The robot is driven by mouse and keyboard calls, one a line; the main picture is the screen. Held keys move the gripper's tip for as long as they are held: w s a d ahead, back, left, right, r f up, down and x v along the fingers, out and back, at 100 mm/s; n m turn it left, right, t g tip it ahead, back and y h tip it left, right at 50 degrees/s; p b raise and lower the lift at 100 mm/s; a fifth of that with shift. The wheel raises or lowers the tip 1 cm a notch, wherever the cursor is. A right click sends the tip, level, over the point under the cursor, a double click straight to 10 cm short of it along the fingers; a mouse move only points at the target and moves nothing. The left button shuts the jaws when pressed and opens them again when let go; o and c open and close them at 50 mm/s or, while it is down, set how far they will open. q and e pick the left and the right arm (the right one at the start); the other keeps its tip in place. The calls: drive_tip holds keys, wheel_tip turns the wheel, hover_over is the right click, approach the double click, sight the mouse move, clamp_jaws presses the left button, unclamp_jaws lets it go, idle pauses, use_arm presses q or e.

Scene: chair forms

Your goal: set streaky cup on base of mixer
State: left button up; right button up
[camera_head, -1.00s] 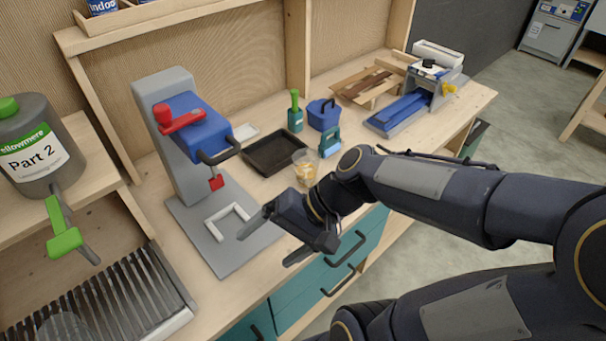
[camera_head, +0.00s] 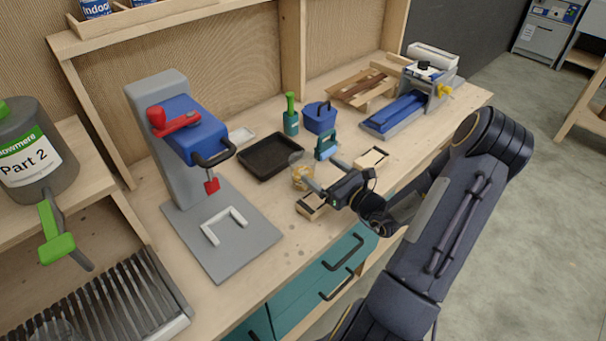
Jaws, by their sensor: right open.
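The streaky cup (camera_head: 297,171) is clear with tan streaks and stands upright on the bench, right of the mixer. The mixer (camera_head: 180,130) has a grey column, a blue head with a red lever and a red tool hanging down. Its flat grey base (camera_head: 245,253) carries a white U-shaped bracket (camera_head: 223,226) and no cup. My right gripper (camera_head: 311,196) is open beside the cup, its fingers pointing left. One finger lies close to the cup's right side; I cannot tell whether it touches. My left gripper is not in view.
A black tray (camera_head: 270,157) lies behind the cup. A green bottle (camera_head: 290,115), a blue container (camera_head: 320,117) and a teal-handled tool (camera_head: 326,145) stand nearby. A wooden block (camera_head: 372,158) lies to the right. The bench between cup and mixer base is clear.

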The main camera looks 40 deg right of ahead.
sight(303, 160)
drive_tip(key=w, duration=0.2)
drive_tip(key=w+a+p, duration=0.1)
drive_tip(key=w, duration=0.1)
drive_tip(key=w+p, duration=0.1)
drive_tip(key=w, duration=0.1)
drive_tip(key=shift+w+a+r, duration=0.15)
drive_tip(key=shift+w+a, duration=0.15)
drive_tip(key=shift+w, duration=0.3)
drive_tip(key=shift+c, duration=0.4)
drive_tip(key=c, duration=0.8)
drive_tip(key=shift+o, duration=0.2)
